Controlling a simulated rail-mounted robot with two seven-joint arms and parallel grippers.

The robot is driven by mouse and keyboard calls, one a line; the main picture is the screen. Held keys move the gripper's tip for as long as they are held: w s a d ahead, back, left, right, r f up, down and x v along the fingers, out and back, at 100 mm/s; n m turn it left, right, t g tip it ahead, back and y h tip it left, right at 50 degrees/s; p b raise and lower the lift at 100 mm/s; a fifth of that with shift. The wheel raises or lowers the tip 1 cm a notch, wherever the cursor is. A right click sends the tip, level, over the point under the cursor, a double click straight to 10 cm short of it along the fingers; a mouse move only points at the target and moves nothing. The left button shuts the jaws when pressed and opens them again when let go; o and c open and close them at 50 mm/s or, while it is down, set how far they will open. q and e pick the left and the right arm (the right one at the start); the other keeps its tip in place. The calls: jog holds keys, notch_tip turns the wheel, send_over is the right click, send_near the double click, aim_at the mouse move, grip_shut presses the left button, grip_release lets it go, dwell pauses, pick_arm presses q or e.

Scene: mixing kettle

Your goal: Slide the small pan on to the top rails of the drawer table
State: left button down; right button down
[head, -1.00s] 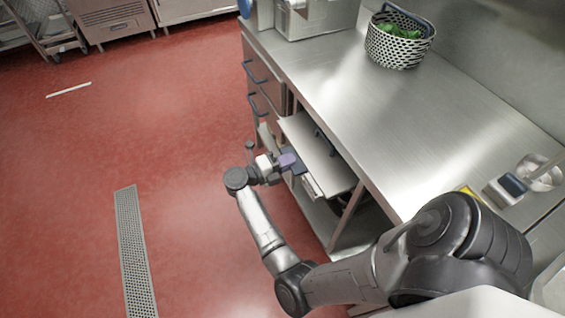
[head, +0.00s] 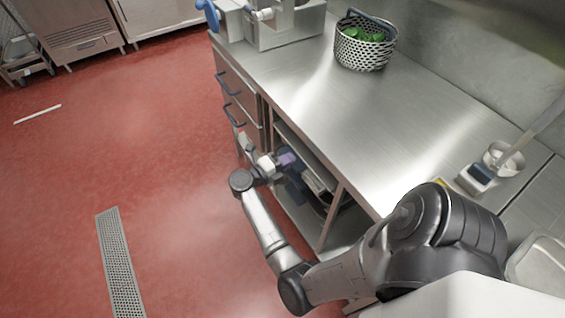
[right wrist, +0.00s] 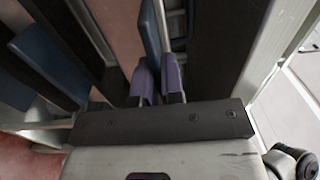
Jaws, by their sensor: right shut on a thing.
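The drawer table (head: 265,95) stands right of centre in the head view, with an open bay below its top beside the drawers. The small pan (head: 318,178) appears as a narrow metal edge inside this bay, just under the top. Most of it is hidden by the tabletop, so I cannot tell how it sits on the rails. My right gripper (head: 287,160) is at the front of the bay. In the right wrist view, its purple fingers (right wrist: 159,82) are closed around a thin dark blue part, seemingly the pan's handle (right wrist: 151,35). My left gripper is not in view.
A perforated basket with green contents (head: 364,42) and a small scale (head: 477,178) stand on the tabletop. Two drawers with dark handles (head: 228,84) are left of the bay.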

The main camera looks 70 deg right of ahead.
jog(key=shift+x, duration=1)
jog(key=shift+r, duration=0.1)
jog(key=shift+s+d, duration=0.1)
jog(key=shift+d, duration=0.05)
jog(key=shift+d+f, duration=0.1)
jog(key=shift+f, duration=0.1)
dwell(0.4)
jog(key=c, duration=1.3)
grip_release()
jog(key=shift+o, duration=1)
jog(key=shift+f, duration=0.25)
jog(key=o, duration=0.4)
jog(key=shift+r, duration=0.1)
